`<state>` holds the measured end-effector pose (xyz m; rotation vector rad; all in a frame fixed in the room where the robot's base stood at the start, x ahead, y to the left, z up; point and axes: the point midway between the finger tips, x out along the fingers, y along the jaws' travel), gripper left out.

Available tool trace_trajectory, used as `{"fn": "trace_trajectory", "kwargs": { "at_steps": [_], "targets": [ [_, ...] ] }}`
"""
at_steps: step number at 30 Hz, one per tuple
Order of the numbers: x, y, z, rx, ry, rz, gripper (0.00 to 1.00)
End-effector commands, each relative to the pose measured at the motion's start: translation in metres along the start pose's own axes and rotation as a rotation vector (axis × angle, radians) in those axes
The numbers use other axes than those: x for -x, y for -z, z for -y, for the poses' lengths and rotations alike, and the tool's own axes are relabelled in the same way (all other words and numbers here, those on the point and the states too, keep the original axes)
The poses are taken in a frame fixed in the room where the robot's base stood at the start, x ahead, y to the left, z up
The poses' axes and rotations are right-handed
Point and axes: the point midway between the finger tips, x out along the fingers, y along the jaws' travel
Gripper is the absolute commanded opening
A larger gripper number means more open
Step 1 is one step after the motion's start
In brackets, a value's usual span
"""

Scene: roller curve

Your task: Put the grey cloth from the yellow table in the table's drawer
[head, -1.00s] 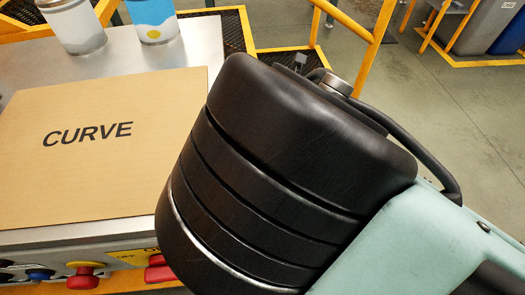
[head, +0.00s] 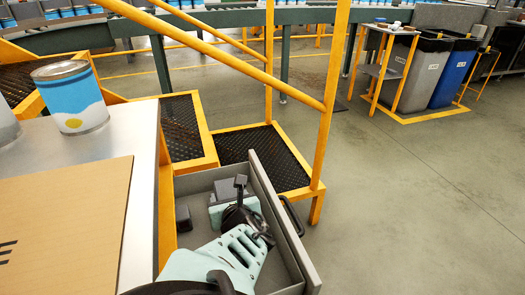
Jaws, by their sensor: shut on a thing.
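The drawer (head: 262,172) of the near table (head: 145,150) stands pulled open at the table's right side. The table has a metal top and a yellow frame. My gripper (head: 240,200) reaches down over the open drawer, inside its walls as seen from here. It is shut on a small grey piece (head: 226,188), which looks like the grey cloth; the fingers and hand partly hide it. I cannot tell whether it touches the drawer floor. The drawer's black handle (head: 291,215) is on its outer front, to the right of my gripper.
A small dark block (head: 183,219) lies in the drawer's left part. A blue-white can (head: 72,95) and a cardboard sheet (head: 70,225) are on the table top. Black steps with a yellow rail (head: 335,80) stand right behind the drawer. Floor to the right is clear.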

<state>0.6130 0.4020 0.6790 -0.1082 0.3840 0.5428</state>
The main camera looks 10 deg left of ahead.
Motion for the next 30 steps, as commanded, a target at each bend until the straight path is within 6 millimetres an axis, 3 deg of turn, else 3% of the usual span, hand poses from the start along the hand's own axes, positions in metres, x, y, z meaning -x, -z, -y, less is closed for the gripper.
{"fn": "trace_trajectory", "kwargs": {
  "at_steps": [20, 21, 23, 30],
  "targets": [
    [-0.004, 0.009, 0.000, 0.000, 0.000, 0.001, 0.37],
    [-0.004, 0.009, 0.000, 0.000, 0.000, 0.001, 0.61],
    [-0.004, 0.009, 0.000, 0.000, 0.000, 0.001, 0.78],
    [-0.004, 0.009, 0.000, 0.000, 0.000, 0.001, 0.80]
  ]
}}
